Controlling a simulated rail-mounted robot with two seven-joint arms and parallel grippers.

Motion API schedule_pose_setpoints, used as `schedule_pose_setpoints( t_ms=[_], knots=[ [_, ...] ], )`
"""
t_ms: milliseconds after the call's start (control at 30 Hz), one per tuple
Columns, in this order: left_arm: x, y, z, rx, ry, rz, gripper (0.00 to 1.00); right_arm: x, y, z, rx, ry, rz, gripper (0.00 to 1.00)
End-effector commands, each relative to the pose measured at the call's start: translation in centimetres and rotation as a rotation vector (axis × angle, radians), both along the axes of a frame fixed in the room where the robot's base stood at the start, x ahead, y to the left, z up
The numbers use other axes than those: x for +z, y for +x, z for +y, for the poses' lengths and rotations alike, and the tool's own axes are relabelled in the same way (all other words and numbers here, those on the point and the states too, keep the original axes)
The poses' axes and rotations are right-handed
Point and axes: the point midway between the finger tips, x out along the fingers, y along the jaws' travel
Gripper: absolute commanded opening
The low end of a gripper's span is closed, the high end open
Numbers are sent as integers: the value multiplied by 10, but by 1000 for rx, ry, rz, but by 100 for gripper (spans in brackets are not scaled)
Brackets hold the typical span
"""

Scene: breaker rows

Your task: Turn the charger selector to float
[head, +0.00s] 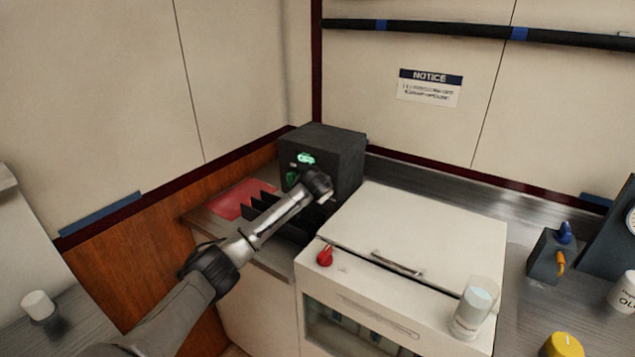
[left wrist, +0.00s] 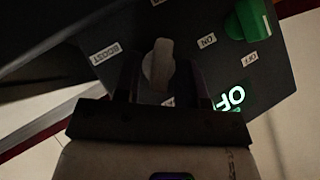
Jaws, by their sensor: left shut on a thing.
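The charger is a dark box (head: 342,150) in the back corner in the head view, with a lit green display (head: 305,158) on its front. In the left wrist view, the grey selector knob (left wrist: 158,62) stands between the fingers of my left gripper (left wrist: 160,78), which is shut on it. A BOOST label (left wrist: 105,53) is left of the knob; another label below it is mostly hidden. A green knob (left wrist: 250,18) with ON and OFF labels is to the right. The display (left wrist: 230,98) shows "OF", the rest unclear. In the head view my left gripper (head: 318,185) hides the selector.
A red tray (head: 240,198) and black upright dividers (head: 262,205) lie by the charger, under my left arm. A white-lidded unit (head: 420,230) with a red knob (head: 325,256) stands to the right. A clear jar (head: 474,307) sits at its front right corner.

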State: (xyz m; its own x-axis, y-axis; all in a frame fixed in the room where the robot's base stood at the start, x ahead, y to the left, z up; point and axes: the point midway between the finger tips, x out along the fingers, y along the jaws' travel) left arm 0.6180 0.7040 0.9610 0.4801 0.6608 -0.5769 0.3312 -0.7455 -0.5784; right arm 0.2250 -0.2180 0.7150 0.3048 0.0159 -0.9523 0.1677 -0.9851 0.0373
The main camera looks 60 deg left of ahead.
Motion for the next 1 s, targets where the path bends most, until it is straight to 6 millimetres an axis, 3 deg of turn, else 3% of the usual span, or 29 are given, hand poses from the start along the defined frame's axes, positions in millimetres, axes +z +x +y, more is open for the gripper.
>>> schedule_pose_setpoints(
  t_ms=[33, 100, 400, 700, 1000],
  knots=[
    [7, -1, 0, 2, -43, -15, 14, 18, 0, -1, 2, -2, 0, 38],
    [8, -1, 1, 2, -101, -42, 14, 29, 0, -1, 1, -2, 0, 38],
    [8, -2, 4, 2, -331, -146, 14, 68, 0, 0, 1, -1, -2, 38],
    [5, -3, 6, 2, -494, -219, 13, 86, 0, 2, -3, 6, -1, 38],
    [3, -3, 7, 1, -567, -253, 13, 92, 0, 2, -6, 9, -2, 38]
  ],
)
